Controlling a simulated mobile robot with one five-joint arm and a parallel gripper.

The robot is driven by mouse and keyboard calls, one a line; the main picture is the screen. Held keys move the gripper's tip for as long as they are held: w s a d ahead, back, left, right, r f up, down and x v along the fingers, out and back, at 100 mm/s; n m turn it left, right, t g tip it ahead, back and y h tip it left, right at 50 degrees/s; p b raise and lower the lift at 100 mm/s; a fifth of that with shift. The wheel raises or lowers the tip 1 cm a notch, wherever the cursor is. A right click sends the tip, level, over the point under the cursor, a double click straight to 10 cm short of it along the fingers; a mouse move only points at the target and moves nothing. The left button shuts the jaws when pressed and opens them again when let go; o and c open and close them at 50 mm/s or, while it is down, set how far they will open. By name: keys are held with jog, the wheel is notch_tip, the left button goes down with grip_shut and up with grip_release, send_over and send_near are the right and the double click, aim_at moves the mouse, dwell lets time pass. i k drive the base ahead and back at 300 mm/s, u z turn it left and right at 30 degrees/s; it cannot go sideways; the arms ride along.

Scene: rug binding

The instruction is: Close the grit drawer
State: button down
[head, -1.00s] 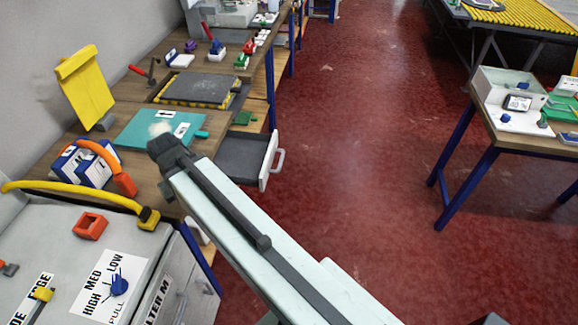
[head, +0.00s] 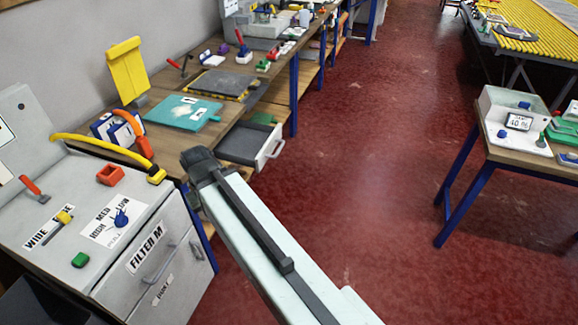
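A drawer (head: 238,141) with a dark grey inside stands pulled out from under the wooden bench, at the centre left of the head view. I take it to be the grit drawer, though I can read no label on it. Its pale front (head: 268,149) carries a white handle (head: 277,150) facing the aisle. The drawer looks empty where I see into it. My arm reaches up from the bottom of the picture and its dark upper end lies just left of and nearer than the drawer, apart from the handle. My gripper cannot be seen.
A grey machine (head: 110,262) with a FILTER label and door handles fills the lower left. The bench (head: 150,102) holds a teal mat (head: 172,112) and an orange-handled tool. The red floor (head: 360,170) right of the drawer is clear, up to a blue-legged table (head: 478,180).

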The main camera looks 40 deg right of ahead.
aim_at(247, 143)
jog(key=z, duration=0.2)
jog(key=i, duration=0.85)
jog(key=u, duration=0.1)
